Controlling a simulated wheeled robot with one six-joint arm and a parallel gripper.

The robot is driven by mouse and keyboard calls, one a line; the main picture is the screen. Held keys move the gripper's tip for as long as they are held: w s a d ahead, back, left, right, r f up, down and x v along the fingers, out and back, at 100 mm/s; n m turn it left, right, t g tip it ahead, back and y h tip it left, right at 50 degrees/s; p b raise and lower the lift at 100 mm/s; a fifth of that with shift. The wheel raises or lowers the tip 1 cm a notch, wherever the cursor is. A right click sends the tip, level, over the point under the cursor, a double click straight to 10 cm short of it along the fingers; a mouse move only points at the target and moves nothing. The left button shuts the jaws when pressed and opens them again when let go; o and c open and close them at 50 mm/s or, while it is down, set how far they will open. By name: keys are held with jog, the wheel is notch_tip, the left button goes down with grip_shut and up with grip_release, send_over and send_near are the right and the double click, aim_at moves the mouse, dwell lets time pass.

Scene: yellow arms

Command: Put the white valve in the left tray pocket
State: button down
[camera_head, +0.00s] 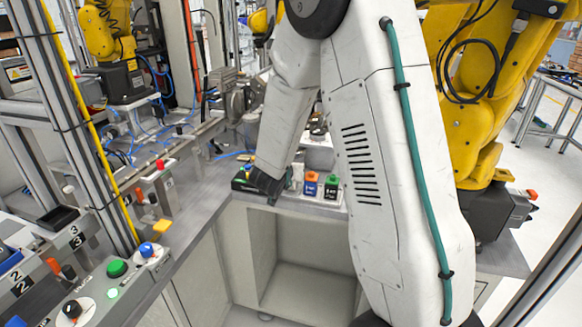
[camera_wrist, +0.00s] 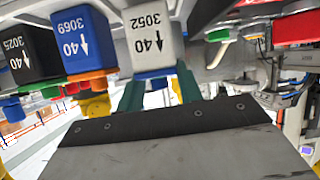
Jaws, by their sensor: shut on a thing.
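The white valve (camera_wrist: 152,30), marked 3052 with a 40 and an arrow, sits between the two teal fingers of my gripper (camera_wrist: 160,85) in the wrist view. The fingers are shut on its blue-ended part. In the head view my dark gripper (camera_head: 268,184) is low over the bench, at the left end of the valve row, and the white valve is mostly hidden there. A light tray (camera_head: 335,208) lies under the row. I cannot make out its left pocket clearly.
A blue valve (camera_wrist: 82,40) with an orange part and a black valve (camera_wrist: 27,55) stand close beside the white one. A dark unit with green and yellow parts (camera_head: 243,180) is left of my gripper. A button panel (camera_head: 110,285) is at the near left. The grey bench (camera_head: 195,215) is partly clear.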

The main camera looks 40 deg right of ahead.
jog(key=shift+f, duration=0.45)
dwell(0.4)
jog(key=c, duration=0.9)
grip_release()
jog(key=shift+o, duration=0.2)
jog(key=v, duration=0.7)
jog(key=shift+s+a+r, duration=0.2)
jog(key=shift+a, duration=0.05)
